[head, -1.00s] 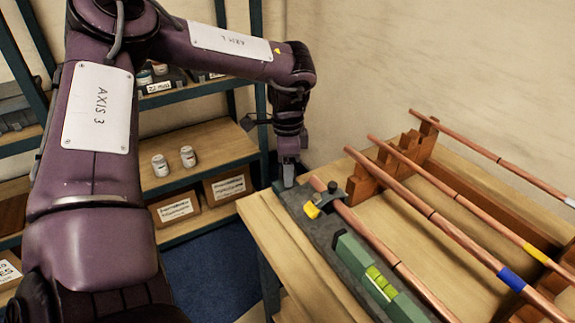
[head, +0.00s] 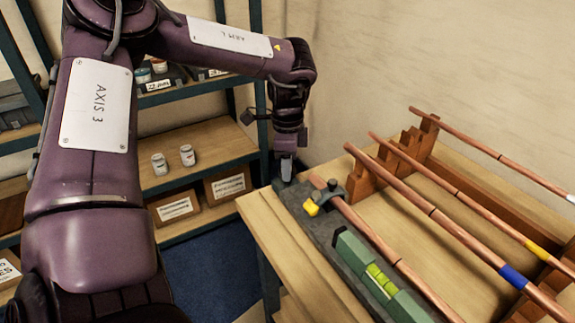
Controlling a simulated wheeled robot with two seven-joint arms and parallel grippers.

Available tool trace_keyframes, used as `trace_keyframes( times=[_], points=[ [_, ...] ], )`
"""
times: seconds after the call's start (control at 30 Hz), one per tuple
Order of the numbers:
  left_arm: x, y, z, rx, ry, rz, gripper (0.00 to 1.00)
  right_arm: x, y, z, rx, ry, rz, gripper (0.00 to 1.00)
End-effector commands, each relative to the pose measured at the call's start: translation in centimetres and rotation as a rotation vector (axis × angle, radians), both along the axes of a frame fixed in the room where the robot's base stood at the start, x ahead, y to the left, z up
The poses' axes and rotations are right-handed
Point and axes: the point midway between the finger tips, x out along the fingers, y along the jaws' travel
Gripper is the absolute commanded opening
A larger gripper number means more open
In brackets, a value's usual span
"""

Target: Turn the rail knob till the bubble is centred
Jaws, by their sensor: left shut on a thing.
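The green spirit level (head: 372,277) lies along the grey rail (head: 317,232) on the wooden bench. Its yellow-green vial (head: 381,281) faces up, but the bubble is too small to place for sure. My left gripper (head: 286,176) points down at the rail's far left end, shut on the rail knob, which is mostly hidden by the fingers. My right gripper is out of view.
Several copper pipes (head: 430,208) rest on wooden notched racks (head: 408,155) to the right of the rail. Shelves with jars (head: 187,155) and boxes (head: 228,182) stand behind my left arm. The bench's left edge is close to the gripper.

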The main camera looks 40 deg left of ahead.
Motion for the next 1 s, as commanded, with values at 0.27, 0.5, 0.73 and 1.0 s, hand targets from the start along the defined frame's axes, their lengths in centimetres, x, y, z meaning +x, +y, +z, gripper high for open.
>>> trace_keyframes(
  times=[0.27, 0.5, 0.73, 1.0],
  points=[
    [0.0, 0.0, -0.1, 0.003, 0.0, -0.238, 0.15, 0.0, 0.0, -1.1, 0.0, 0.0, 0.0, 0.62],
    [0.0, 0.1, 0.0, 0.002, 0.0, -0.466, 0.15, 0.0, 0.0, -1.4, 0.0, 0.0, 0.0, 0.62],
    [0.0, 0.1, 0.0, 0.002, 0.0, -0.661, 0.15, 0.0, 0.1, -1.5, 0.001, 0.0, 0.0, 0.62],
    [0.0, 0.1, 0.1, 0.002, 0.0, -0.823, 0.15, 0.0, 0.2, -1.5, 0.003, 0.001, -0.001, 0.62]
  ],
)
